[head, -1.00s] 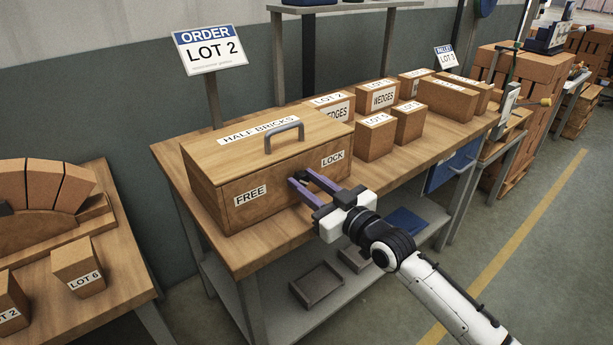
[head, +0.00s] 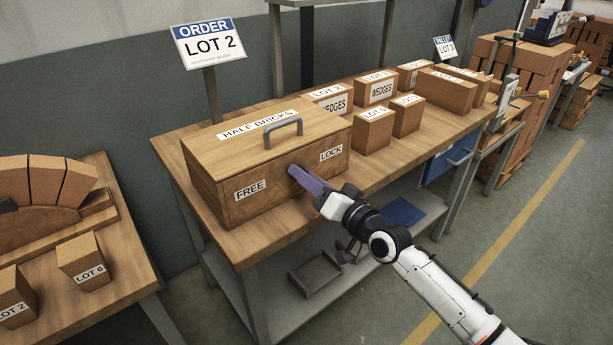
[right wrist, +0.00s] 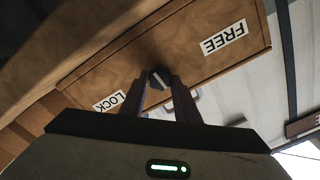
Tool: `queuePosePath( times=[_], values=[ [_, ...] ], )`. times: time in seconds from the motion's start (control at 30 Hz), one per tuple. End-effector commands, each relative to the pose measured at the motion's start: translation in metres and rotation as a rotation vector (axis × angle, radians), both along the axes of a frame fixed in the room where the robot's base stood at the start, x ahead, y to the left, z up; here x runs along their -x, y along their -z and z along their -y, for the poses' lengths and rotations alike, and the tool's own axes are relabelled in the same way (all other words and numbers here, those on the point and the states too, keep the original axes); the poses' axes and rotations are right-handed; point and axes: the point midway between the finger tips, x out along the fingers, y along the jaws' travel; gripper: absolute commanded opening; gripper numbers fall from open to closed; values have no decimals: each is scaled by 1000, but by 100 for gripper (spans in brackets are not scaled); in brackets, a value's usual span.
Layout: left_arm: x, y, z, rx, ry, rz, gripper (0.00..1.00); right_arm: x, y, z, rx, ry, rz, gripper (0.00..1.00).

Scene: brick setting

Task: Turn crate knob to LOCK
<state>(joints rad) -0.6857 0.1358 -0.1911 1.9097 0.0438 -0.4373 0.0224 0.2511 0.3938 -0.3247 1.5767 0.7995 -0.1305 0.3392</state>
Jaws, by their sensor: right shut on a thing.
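The wooden crate (head: 215,182) labelled HALF BRICKS stands on the workbench, with a FREE label (head: 250,189) left and a LOCK label (head: 331,153) right on its front. In the head view my right gripper (head: 296,174) is at the crate front between the labels, hiding the knob. In the right wrist view the small dark knob (right wrist: 158,78) sits between the fingertips of my right gripper (right wrist: 160,85), which is shut on it. The knob has a pale line on its face; I cannot tell which label it points to. My left gripper is not in view.
A grey handle (head: 283,130) stands on the crate lid. Several labelled boxes, including a WEDGES box (head: 376,90), stand right of the crate on the workbench (head: 270,238). A second table (head: 110,283) is at the left.

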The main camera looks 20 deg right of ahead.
Motion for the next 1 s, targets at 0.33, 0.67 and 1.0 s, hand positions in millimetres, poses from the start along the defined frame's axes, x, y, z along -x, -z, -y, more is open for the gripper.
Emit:
queuePosePath(
  times=[0.33, 0.67, 1.0],
  values=[
    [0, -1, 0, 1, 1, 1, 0, 0, 0, 0, -46, 0, -17, 6],
    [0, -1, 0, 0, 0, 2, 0, 0, 0, 0, -45, 0, -16, 34],
    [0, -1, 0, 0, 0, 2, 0, 0, 0, 0, -44, 0, -16, 47]
  ],
)
